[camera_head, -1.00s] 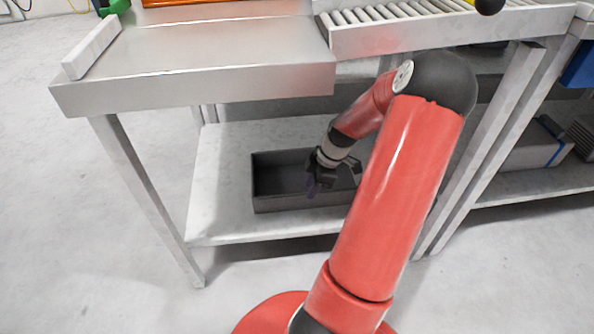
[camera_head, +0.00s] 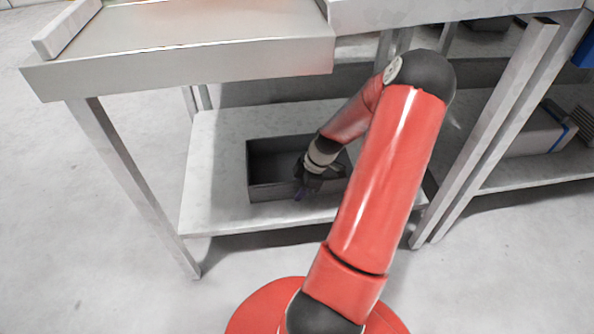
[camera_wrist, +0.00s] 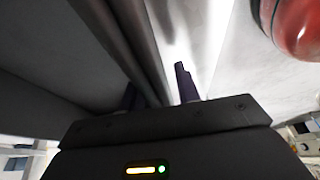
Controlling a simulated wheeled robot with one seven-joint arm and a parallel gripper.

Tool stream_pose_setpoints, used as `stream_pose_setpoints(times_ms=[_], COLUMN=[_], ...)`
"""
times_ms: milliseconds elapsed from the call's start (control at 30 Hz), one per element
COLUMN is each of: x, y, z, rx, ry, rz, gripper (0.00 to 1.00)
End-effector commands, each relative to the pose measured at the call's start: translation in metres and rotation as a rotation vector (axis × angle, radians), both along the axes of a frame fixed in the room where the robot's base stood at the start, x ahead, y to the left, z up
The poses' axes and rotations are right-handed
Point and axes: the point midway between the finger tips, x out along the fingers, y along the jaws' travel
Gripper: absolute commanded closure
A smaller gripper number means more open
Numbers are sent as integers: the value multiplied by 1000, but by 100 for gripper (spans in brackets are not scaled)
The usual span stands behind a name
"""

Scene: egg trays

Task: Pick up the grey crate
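The grey crate (camera_head: 268,192) is a dark, open-topped rectangular box. It stands on the white lower shelf (camera_head: 215,165) under the steel worktop, and its inside looks empty. My gripper (camera_head: 302,190) is low at the crate's front wall, right of its middle. In the wrist view the purple fingers (camera_wrist: 156,80) point down on either side of the crate wall (camera_wrist: 143,40), one inside and one outside. The fingers are apart, with a gap showing beside the wall.
Table legs (camera_head: 135,185) stand at the front left and right (camera_head: 490,130). Another rack with boxes (camera_head: 535,130) is at the right. The shelf left of the crate is clear.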

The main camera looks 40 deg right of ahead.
Motion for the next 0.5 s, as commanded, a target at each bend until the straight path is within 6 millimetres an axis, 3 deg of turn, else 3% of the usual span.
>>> stream_pose_setpoints(times_ms=[67,300,500], x=[0,0,0], y=[0,0,0], z=[1,1,1], rx=[0,0,0], ry=[0,0,0], rz=[0,0,0], gripper=[68,99,100])
